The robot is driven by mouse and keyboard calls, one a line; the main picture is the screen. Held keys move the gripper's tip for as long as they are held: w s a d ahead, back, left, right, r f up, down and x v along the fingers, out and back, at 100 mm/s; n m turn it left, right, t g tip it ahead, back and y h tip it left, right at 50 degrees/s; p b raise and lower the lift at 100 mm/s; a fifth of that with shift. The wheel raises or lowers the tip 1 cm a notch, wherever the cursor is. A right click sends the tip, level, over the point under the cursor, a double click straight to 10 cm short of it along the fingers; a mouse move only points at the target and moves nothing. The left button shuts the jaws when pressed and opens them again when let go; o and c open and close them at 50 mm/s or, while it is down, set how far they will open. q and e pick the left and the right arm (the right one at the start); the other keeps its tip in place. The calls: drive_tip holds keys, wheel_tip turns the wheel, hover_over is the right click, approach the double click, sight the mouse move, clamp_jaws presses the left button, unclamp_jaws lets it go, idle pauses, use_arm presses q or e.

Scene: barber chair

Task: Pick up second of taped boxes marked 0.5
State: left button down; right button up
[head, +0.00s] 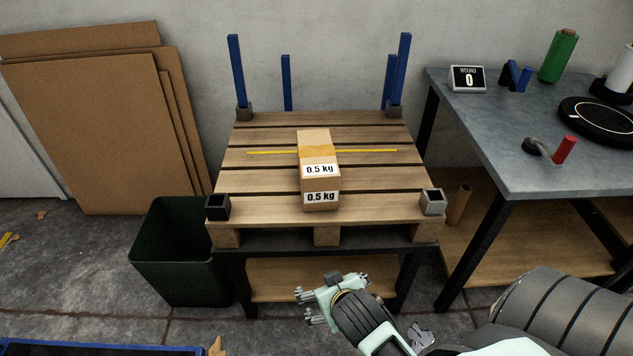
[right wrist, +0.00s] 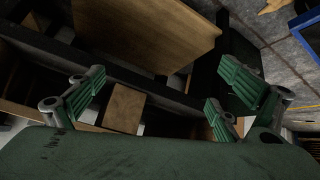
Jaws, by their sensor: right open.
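A brown cardboard box (head: 318,152) with a tan tape band sits on the wooden pallet (head: 260,183), near its middle. Labels reading 0.5 kg show on its upper and front faces; I cannot tell whether this is one box or two close together. My right gripper (head: 305,306) is in front of the pallet stand and below the pallet's front edge, apart from the box. In the right wrist view its green fingers (right wrist: 160,98) are spread with nothing between them. The box is not identifiable there. My left gripper is not in view.
Blue posts (head: 236,72) stand at the pallet's back corners, and short square sockets (head: 433,201) at its front corners. A dark green bin (head: 170,255) is at the left. A grey workbench (head: 500,130) with a green roll (head: 558,57) is at the right.

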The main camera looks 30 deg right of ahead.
sight(321, 185)
drive_tip(key=w+d+r+m+t+h, duration=0.1)
drive_tip(key=w+d+r, duration=0.1)
drive_tip(key=w+r, duration=0.1)
drive_tip(key=w+d+r+m+t+h, duration=0.1)
drive_tip(key=w+d+r+t+h, duration=0.1)
drive_tip(key=w+d+r, duration=0.1)
drive_tip(key=w+d+r+m+t+h, duration=0.1)
drive_tip(key=w+d+r+t, duration=0.1)
drive_tip(key=w+r, duration=0.2)
drive_tip(key=shift+w+d+r+m+h+b, duration=0.15)
drive_tip(key=shift+d+r+m+h+b, duration=0.15)
drive_tip(key=shift+m+b, duration=0.1)
drive_tip(key=w+r+t, duration=0.1)
drive_tip(key=w+r, duration=0.1)
drive_tip(key=w+r+t, duration=0.2)
drive_tip(key=w+r, duration=0.1)
drive_tip(key=shift+r+h, duration=0.35)
drive_tip(key=shift+h, duration=0.05)
drive_tip(key=shift+w+r+t, duration=0.2)
drive_tip(key=shift+w+t, duration=0.1)
drive_tip(key=x, duration=0.7)
drive_tip(key=shift+w+d, duration=0.15)
drive_tip(key=shift+d, duration=0.05)
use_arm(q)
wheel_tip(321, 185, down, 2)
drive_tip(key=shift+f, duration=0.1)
use_arm(e)
drive_tip(key=c, duration=1.5)
drive_tip(key=shift+r, duration=0.1)
drive_tip(key=shift+c, duration=0.5)
